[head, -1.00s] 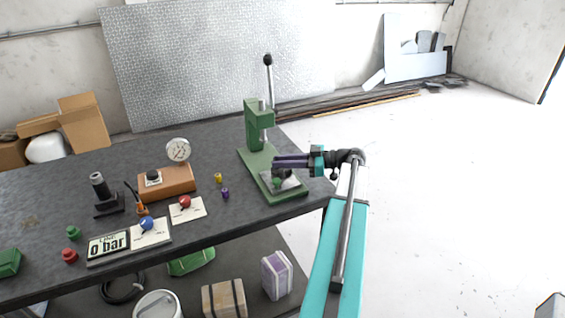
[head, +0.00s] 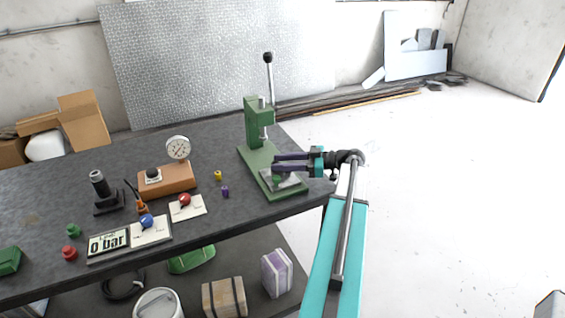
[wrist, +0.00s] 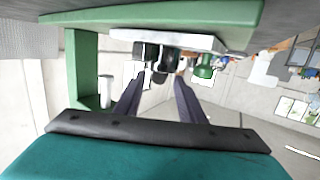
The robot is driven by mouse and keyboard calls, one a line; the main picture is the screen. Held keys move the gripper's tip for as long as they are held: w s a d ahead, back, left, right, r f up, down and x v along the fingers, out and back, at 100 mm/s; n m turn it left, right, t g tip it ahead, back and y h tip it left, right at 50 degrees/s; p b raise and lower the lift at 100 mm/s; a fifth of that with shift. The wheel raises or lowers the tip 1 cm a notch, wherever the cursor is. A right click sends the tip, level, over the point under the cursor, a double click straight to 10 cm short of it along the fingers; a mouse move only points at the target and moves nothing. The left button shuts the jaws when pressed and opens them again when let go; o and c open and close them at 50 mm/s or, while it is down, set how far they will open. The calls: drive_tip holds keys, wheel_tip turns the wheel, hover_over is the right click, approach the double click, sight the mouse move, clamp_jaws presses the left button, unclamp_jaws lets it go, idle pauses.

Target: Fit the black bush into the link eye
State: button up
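The green press (head: 257,128) stands at the right end of the bench, with a pale plate (head: 291,182) on its base. A small green part (head: 279,181) sits at that plate and also shows in the wrist view (wrist: 205,67). Dark round parts (wrist: 155,52) show against the plate in the wrist view, just beyond my fingertips. I cannot tell which is the black bush, or whether it is in the link eye. My gripper (head: 276,163) is over the press base. Its fingers are spread, with nothing seen held between them (wrist: 159,80).
Yellow (head: 218,175) and purple (head: 225,192) small parts stand left of the press. The press lever (head: 268,75) rises behind my gripper.

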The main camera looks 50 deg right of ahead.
drive_tip(key=shift+p, duration=0.5)
drive_tip(key=shift+d+f, duration=0.1)
drive_tip(key=shift+f, duration=0.1)
drive_tip(key=b+v, duration=0.2)
drive_tip(key=v, duration=0.1)
drive_tip(key=shift+s+d+f+b, duration=0.1)
drive_tip(key=shift+s+f+b, duration=0.15)
drive_tip(key=shift+s+b, duration=0.2)
drive_tip(key=b+v, duration=0.2)
drive_tip(key=v, duration=0.6)
drive_tip(key=shift+s+d+b, duration=0.1)
drive_tip(key=shift+s+b, duration=0.1)
drive_tip(key=shift+b, duration=0.2)
drive_tip(key=shift+v, duration=0.75)
drive_tip(key=shift+r, duration=0.1)
